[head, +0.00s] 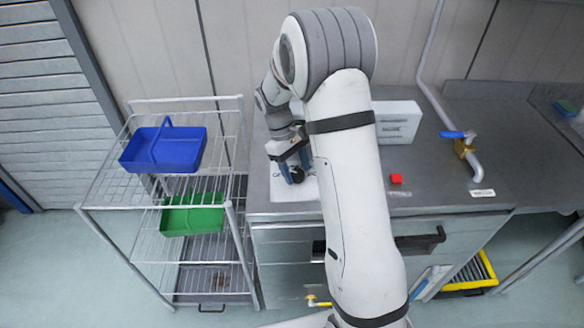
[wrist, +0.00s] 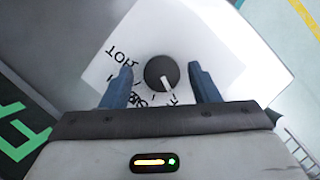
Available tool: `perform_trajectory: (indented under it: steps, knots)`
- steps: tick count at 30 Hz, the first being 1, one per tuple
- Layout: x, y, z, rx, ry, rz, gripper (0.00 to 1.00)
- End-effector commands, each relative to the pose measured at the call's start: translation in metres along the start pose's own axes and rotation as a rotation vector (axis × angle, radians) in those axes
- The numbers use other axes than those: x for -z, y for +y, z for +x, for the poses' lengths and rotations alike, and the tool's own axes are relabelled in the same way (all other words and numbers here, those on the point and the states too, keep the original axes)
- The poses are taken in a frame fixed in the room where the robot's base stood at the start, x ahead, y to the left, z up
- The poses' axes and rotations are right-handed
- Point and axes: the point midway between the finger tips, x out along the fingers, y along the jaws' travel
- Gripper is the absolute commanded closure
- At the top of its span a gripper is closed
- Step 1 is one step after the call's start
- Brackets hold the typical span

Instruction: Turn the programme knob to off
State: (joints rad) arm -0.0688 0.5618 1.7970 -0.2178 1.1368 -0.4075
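The programme knob (wrist: 162,73) is a round dark knob with a white pointer line, on a white panel (wrist: 205,40). In the wrist view its pointer faces down and slightly right, toward lettering partly hidden by my gripper. "HOT" is readable at the panel's upper left. My gripper (wrist: 163,82) is open, with one blue finger on each side of the knob and a gap on both sides. In the head view my gripper (head: 291,172) is over the white panel (head: 304,190) on the counter; my arm hides part of that area.
A wire trolley (head: 140,188) at left carries a blue basket (head: 140,152) and a green tray (head: 194,220).

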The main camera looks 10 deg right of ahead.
Motion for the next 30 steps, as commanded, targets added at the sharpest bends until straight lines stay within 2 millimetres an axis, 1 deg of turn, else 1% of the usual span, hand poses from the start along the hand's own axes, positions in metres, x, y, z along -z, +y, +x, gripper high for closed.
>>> perform_trajectory:
  steps: [7, 10, 14, 18, 21, 25, 30]
  knots:
    - [0.000, 0.000, -0.001, 0.000, 0.002, 0.001, 0.41]
    - [0.001, 0.000, -0.006, -0.001, 0.004, 0.001, 0.41]
    - [0.002, 0.000, -0.024, -0.002, 0.007, 0.001, 0.41]
    - [0.002, 0.001, -0.049, -0.002, 0.006, 0.001, 0.41]
    - [0.002, 0.001, -0.064, -0.002, 0.005, 0.001, 0.41]
    - [0.002, 0.001, -0.076, -0.001, 0.003, 0.001, 0.41]
    - [0.001, 0.000, -0.080, 0.000, 0.001, 0.000, 0.41]
